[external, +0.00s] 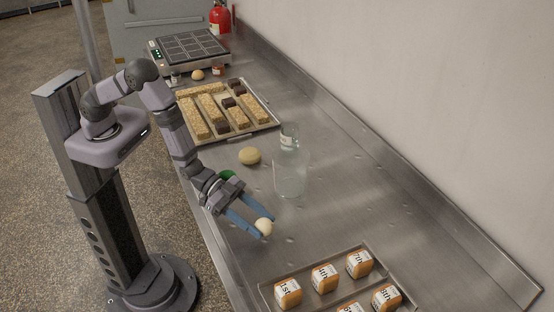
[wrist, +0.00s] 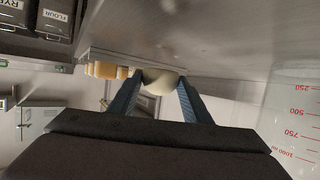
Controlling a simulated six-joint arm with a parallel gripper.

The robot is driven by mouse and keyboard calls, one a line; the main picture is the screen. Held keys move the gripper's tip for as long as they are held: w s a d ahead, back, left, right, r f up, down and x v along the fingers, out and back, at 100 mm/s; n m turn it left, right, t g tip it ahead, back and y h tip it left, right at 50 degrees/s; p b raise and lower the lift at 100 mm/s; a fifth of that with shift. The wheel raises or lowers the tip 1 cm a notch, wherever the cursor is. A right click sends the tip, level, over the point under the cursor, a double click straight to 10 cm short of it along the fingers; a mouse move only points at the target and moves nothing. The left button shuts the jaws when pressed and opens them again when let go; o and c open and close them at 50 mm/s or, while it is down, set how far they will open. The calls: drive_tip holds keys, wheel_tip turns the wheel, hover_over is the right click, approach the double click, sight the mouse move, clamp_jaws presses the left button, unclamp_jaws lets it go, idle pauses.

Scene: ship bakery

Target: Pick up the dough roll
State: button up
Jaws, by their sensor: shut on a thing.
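A small pale, round dough roll (external: 264,226) sits between the fingertips of my gripper (external: 252,228), over the steel counter. My gripper is shut on it. In the wrist view the dough roll (wrist: 160,80) shows between the two blue fingers, its lower side facing away partly hidden. I cannot tell exactly how high it is above the counter. A second, tan round dough piece (external: 250,156) lies on the counter behind my gripper, apart from it.
A clear measuring jug (external: 290,180) stands close to the right of my arm; it also shows in the wrist view (wrist: 295,120). A tray (external: 262,290) of labelled orange blocks is at the front. A baking tray (external: 268,122) with oat bars lies further back, before a waffle-like plate (external: 190,46).

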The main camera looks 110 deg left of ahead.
drive_tip(key=shift+r+b, duration=0.7)
drive_tip(key=shift+r, duration=2.5)
